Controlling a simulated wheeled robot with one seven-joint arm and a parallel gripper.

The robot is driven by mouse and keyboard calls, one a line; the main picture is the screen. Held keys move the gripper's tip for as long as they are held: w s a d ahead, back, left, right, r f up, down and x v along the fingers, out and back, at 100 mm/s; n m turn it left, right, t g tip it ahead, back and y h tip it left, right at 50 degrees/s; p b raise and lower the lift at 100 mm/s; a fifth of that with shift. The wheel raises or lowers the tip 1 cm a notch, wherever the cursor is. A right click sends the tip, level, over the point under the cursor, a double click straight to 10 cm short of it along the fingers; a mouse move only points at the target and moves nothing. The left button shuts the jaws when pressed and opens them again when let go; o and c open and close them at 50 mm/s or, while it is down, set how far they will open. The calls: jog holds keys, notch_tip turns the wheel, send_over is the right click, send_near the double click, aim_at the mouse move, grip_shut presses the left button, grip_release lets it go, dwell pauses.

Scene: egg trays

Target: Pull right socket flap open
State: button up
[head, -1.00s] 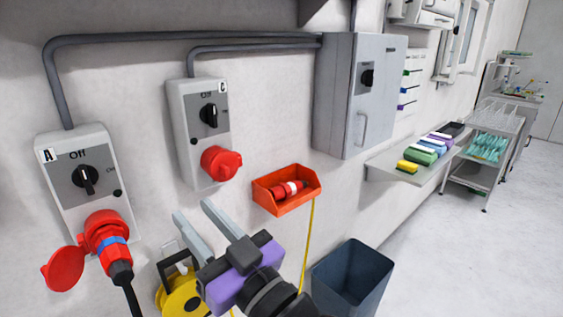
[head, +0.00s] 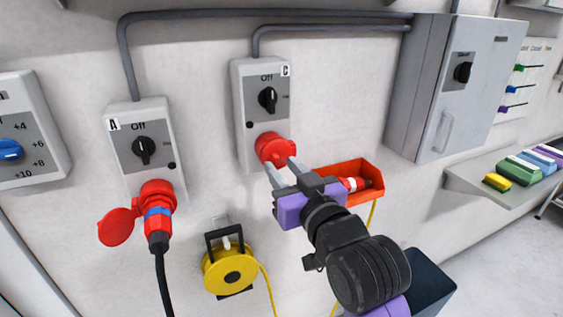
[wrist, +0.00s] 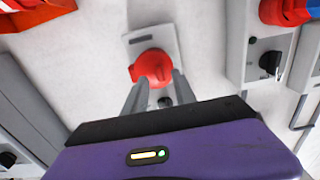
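The right socket has a round red flap (head: 275,149) on the lower front of the grey switch box marked C (head: 240,92). The flap is shut over the socket. The flap also shows in the wrist view (wrist: 152,65), just beyond my fingertips. My gripper (head: 281,165) is open, its two grey fingers pointing at the flap from below and the right. Nothing is held between them. The fingertips overlap the flap's lower edge in the head view; I cannot tell whether they touch it. The C box's switch (head: 267,100) reads Off.
The left box A (head: 118,145) has a red plug (head: 158,208) in its socket, flap hanging open, black cable below. An orange bin (head: 350,172) holding a red-white connector is close right of my gripper. A yellow cable reel (head: 230,270) hangs below. A dark waste bin (head: 435,285) stands lower right.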

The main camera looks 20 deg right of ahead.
jog(key=shift+w, duration=0.9)
grip_shut()
dwell(0.8)
